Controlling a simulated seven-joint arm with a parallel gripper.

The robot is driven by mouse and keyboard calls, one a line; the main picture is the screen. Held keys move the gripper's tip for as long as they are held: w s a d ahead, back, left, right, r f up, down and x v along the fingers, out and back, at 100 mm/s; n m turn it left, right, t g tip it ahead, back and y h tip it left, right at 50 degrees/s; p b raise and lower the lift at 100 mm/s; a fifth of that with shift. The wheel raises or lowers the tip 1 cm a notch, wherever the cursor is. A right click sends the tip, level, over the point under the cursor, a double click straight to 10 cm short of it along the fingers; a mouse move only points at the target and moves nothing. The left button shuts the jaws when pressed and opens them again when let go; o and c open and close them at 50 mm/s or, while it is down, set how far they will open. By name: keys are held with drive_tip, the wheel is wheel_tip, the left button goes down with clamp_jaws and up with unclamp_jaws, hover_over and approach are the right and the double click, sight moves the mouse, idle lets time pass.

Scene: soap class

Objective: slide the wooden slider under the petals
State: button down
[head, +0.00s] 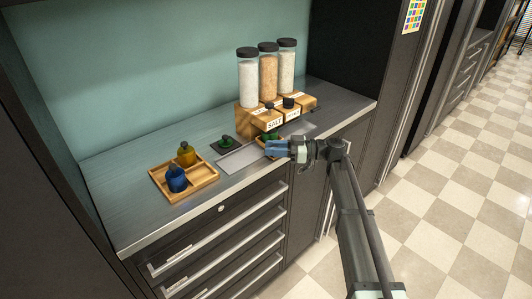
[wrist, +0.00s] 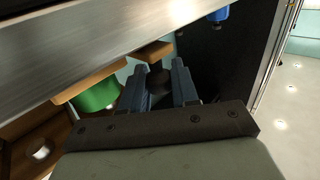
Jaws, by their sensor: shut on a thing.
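My gripper (head: 270,147) is low over the right part of the counter, its blue fingers pointing left. Wood shows around its fingertips, but the fingers cover most of it. In the wrist view the gripper (wrist: 160,77) has a dark rounded thing between its fingers. A small wooden piece (wrist: 152,50), which looks like the slider, shows just past the fingertips. A green thing (head: 267,136) sits behind the fingers; it shows larger in the wrist view (wrist: 97,94), beside a wooden edge (wrist: 92,82). I cannot make out the petals clearly.
A dark square dish (head: 217,148) and a pale flat plate (head: 238,161) lie between. Wooden boxes (head: 246,122) with tall jars (head: 268,80) stand behind. The counter's front edge (head: 220,193) is close.

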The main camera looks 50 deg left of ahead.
drive_tip(key=w, duration=0.9)
drive_tip(key=shift+a+r, duration=0.1)
drive_tip(key=shift+r, duration=0.2)
drive_tip(key=shift+s, duration=0.1)
drive_tip(key=c, duration=0.9)
unclamp_jaws()
drive_tip(key=shift+c, duration=0.2)
drive_tip(key=shift+f, duration=0.1)
drive_tip(key=v, duration=1.4)
